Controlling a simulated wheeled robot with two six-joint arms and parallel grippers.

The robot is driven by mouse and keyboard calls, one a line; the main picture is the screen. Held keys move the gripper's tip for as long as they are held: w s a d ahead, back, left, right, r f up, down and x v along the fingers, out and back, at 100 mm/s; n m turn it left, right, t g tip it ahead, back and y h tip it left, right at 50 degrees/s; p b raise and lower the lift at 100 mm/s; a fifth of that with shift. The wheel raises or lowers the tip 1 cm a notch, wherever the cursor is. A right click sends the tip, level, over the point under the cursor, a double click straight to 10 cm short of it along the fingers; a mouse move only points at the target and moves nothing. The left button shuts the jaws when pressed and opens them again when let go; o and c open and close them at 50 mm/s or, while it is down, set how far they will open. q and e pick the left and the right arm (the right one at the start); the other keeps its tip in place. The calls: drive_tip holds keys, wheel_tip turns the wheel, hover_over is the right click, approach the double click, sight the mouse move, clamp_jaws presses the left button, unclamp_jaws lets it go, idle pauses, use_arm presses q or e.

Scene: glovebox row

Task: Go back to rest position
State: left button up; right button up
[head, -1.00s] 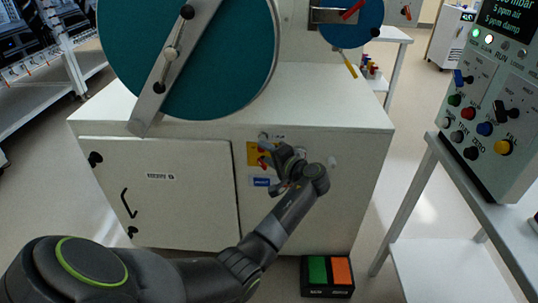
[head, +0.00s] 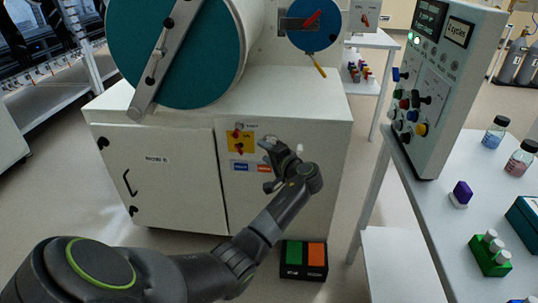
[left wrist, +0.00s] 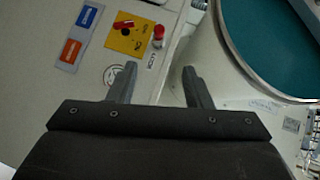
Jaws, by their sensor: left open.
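My left gripper (head: 270,167) is raised in front of the white cabinet (head: 180,185), with the arm bent up from the lower left. In the left wrist view the two fingers (left wrist: 157,85) are apart with nothing between them. Beyond them is the cabinet front with a yellow panel (left wrist: 129,37) bearing a red switch, and a red knob (left wrist: 159,32) beside it. In the head view the yellow panel (head: 238,142) is just left of the gripper. No contact shows. My right gripper is in neither view.
A teal round door (head: 190,60) is above the cabinet. A foot pedal box with green and orange pads (head: 304,260) is on the floor below. To the right, a table (head: 455,165) carries a control box (head: 450,80), bottles and a green rack (head: 490,256). Floor between cabinet and table is open.

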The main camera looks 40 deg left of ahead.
use_arm(q)
drive_tip(key=shift+f, duration=0.1)
idle(0.3)
drive_tip(key=s+d+f+m+h+p, duration=0.1)
drive_tip(key=s+f+h, duration=0.2)
drive_tip(key=s+f, duration=0.55)
drive_tip(key=s+d+f+m+g+h+p, duration=0.1)
drive_tip(key=s+d+f+h+p, duration=0.15)
drive_tip(key=f, duration=1.05)
drive_tip(key=s+f+m+h+p, duration=0.1)
drive_tip(key=s+f+h, duration=0.2)
drive_tip(key=s+f, duration=0.55)
drive_tip(key=s+d+f+n+g+h+p, duration=0.1)
drive_tip(key=s+d+f, duration=0.2)
drive_tip(key=s, duration=0.9)
drive_tip(key=s+d+f+n+g+h+p, duration=0.1)
drive_tip(key=s+d+f+n+h, duration=0.1)
drive_tip(key=s+f, duration=0.6)
drive_tip(key=s+d+f+n+g+h+p, duration=0.1)
drive_tip(key=s+d+f, duration=0.3)
drive_tip(key=s, duration=1.3)
drive_tip(key=shift+f+n+h+p, duration=0.3)
drive_tip(key=shift+f+n+h, duration=0.4)
drive_tip(key=shift+f+h, duration=0.1)
